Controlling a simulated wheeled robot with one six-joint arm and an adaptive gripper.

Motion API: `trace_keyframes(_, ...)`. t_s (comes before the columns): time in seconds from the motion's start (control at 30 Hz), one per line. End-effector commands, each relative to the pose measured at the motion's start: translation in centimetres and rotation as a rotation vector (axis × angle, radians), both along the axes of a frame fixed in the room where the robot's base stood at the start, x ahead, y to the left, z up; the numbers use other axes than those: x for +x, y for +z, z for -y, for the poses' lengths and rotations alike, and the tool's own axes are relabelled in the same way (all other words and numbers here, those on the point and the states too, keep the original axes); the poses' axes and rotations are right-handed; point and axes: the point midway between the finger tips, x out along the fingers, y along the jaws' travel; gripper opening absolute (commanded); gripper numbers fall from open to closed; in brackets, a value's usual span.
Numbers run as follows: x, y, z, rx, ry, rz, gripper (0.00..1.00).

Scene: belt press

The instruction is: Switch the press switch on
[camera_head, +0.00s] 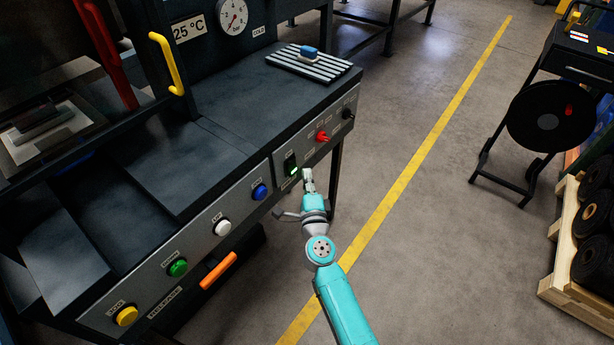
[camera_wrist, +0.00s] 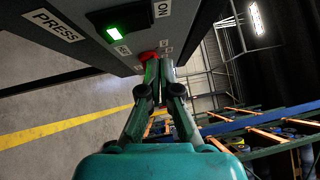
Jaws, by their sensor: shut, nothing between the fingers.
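The press switch (camera_head: 290,164) is a black rocker on the grey front panel of the press. A green light glows at its lower end in the head view. In the wrist view the switch (camera_wrist: 118,26) shows close up with the green part lit, between a PRESS label and an ON label. My gripper (camera_head: 308,174) is just right of and below the switch, close to the panel. In the wrist view my gripper (camera_wrist: 158,72) is shut and empty, with its tips below and right of the switch. Whether the tips touch the panel cannot be told.
A red knob (camera_head: 322,136) and a black knob (camera_head: 347,113) sit right of the switch. Blue (camera_head: 260,192), white (camera_head: 222,228), green and yellow buttons line the panel at left. An orange handle (camera_head: 218,271) is below. The floor at right is clear up to a reel stand (camera_head: 549,117).

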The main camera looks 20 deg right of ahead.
Motion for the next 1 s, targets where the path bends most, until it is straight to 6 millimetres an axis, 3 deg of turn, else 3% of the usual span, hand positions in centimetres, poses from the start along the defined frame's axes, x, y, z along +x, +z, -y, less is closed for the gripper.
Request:
trace_keyframes(0.6, -7.9, 0.9, -1.3, 0.000, 0.000, -0.001, 0.00)
trace_keyframes(1.0, -8.5, 1.1, -1.4, 0.000, -0.001, 0.000, 0.00)
